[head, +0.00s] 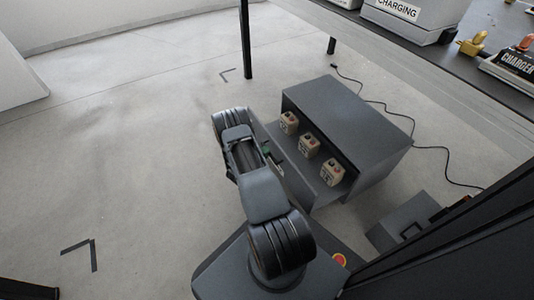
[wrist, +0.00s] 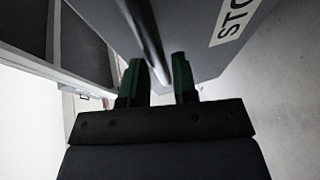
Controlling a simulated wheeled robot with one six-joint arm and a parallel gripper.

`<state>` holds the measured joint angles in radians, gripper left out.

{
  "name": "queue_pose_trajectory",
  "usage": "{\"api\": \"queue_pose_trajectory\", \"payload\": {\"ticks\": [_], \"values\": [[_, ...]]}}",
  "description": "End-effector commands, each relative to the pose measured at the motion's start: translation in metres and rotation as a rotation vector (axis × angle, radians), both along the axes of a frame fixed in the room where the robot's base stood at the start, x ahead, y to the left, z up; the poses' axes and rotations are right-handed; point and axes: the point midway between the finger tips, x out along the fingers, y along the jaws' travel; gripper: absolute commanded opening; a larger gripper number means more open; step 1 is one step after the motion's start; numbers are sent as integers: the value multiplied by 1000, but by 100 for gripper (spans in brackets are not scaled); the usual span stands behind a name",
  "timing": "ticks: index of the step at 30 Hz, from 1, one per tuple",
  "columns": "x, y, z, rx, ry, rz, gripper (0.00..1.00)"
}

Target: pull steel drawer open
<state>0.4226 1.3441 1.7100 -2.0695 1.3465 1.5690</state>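The grey steel drawer (head: 331,192) stands part way out of its dark grey cabinet (head: 345,118) in the head view. Several small tan boxes, three in a row, sit in it (head: 308,145). In the wrist view a dark bar handle (wrist: 148,42) runs along the drawer front (wrist: 200,40), which carries a white label reading "STO". My gripper (wrist: 158,72) has its two green-and-black fingers on either side of the handle bar. Whether they press on it is unclear.
A workbench (head: 395,55) with charging gear spans the upper right; its black leg (head: 245,40) stands behind the cabinet. A black cable (head: 413,125) lies on the floor behind the cabinet.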

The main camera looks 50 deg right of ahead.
Motion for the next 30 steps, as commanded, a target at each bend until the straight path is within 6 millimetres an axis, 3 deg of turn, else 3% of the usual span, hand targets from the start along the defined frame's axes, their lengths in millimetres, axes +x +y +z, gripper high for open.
{"api": "queue_pose_trajectory", "payload": {"ticks": [6, 17, 26, 30], "values": [[2, -17, -3, -1, -1, 0, 26], [2, -21, -3, -1, 0, 1, 26], [2, -21, -3, -1, 0, 1, 0], [2, -20, -3, -1, 0, 0, 0]]}}
